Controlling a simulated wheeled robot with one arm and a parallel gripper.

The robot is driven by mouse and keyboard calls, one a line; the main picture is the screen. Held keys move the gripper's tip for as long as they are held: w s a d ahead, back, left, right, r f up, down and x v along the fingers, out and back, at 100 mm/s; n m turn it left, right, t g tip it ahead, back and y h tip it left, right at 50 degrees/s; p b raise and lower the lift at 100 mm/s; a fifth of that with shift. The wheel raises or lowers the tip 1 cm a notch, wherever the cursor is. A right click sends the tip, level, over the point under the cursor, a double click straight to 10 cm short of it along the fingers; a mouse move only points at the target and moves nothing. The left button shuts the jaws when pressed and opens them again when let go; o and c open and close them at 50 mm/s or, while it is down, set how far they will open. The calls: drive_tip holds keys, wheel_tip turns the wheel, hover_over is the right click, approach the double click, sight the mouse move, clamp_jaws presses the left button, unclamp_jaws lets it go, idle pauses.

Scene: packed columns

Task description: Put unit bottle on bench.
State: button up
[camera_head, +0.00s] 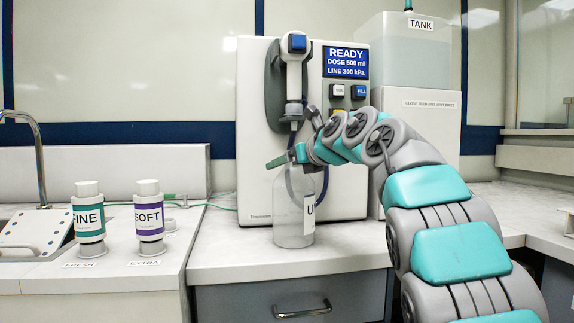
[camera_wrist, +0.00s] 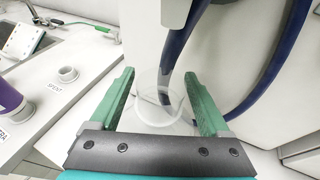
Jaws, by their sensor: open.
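The unit bottle (camera_head: 293,215) is a clear, upright bottle with a white label showing a "U", in front of the dispenser. Its base appears to rest on the white bench (camera_head: 350,259), near the front edge. My gripper (camera_head: 286,159) is at the bottle's top, with its green fingers open. In the wrist view, the bottle's clear round top (camera_wrist: 162,97) shows between the spread fingers of my gripper (camera_wrist: 160,80). I cannot tell whether either finger touches it. My arm hides part of the bench to the right.
The dispenser (camera_head: 257,120) stands behind the bottle, with a dark blue hose (camera_head: 291,180) hanging close by. The FINE bottle (camera_head: 89,218) and SOFT bottle (camera_head: 149,217) stand on the left counter. A tank (camera_head: 400,55) stands at the back right. Bench left of the bottle is clear.

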drive_tip(key=shift+r, duration=0.15)
drive_tip(key=b+v, duration=0.1)
drive_tip(key=v, duration=1.1)
drive_tip(key=shift+b, duration=0.4)
drive_tip(key=shift+c, duration=0.3)
idle(0.5)
